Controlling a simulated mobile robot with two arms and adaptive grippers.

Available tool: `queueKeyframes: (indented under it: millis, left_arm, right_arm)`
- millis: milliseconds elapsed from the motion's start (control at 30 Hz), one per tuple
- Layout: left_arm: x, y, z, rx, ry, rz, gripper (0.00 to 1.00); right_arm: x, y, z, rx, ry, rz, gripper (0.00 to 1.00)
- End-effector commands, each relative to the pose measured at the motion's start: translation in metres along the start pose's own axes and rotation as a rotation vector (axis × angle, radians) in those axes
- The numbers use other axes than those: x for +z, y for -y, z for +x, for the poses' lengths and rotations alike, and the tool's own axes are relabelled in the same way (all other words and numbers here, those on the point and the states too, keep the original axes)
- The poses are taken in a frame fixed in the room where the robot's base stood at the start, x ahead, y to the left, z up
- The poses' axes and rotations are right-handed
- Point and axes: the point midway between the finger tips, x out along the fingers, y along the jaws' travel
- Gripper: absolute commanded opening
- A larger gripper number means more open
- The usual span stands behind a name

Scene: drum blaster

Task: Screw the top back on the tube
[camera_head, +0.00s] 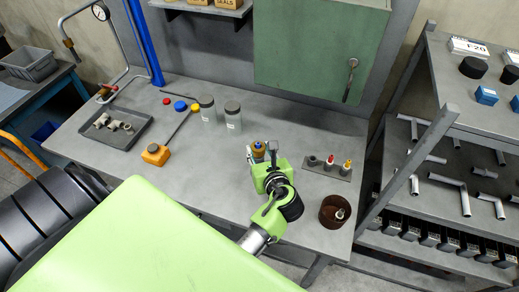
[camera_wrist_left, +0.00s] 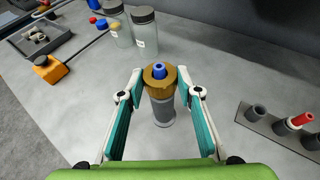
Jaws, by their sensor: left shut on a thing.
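A brass-coloured top (camera_wrist_left: 158,76) with a blue centre sits over an upright grey tube (camera_wrist_left: 163,110) on the bench in the left wrist view. In the head view the brass top (camera_head: 258,147) shows just beyond my left gripper (camera_head: 266,152), which hides most of the tube. My left gripper (camera_wrist_left: 160,78) has one finger on each side of the brass top and is shut on it. I cannot tell whether the top is threaded onto the tube. My right gripper is not in view.
A grey holder (camera_head: 342,176) with red and yellow-tipped pieces and a brown bowl (camera_head: 328,222) stand to the right. Two grey-lidded jars (camera_head: 233,121), an orange box (camera_head: 152,156) and a tray of fittings (camera_head: 96,140) are left. The bench between is mostly clear.

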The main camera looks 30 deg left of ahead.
Motion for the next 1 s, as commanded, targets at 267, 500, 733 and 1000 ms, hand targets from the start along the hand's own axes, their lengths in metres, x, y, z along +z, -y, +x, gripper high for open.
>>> queueKeyframes:
  millis: [267, 500, 733, 1000]
  left_arm:
    - [0.0002, -0.0001, 0.0, 0.0, 0.0, 0.0, 0.11]
    - [-0.0033, -0.0001, 0.0014, 0.0, 0.0, 0.001, 0.11]
    - [-0.0062, 0.0, 0.0026, 0.0, 0.0, -0.001, 0.11]
    - [-0.006, 0.0, 0.0026, 0.0, 0.0, 0.0, 0.11]
  right_arm:
    - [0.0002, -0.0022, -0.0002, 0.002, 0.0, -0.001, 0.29]
    - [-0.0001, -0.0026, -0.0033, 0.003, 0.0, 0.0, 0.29]
    - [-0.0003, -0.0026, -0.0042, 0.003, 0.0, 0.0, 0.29]
    - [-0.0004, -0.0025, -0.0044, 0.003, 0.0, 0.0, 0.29]
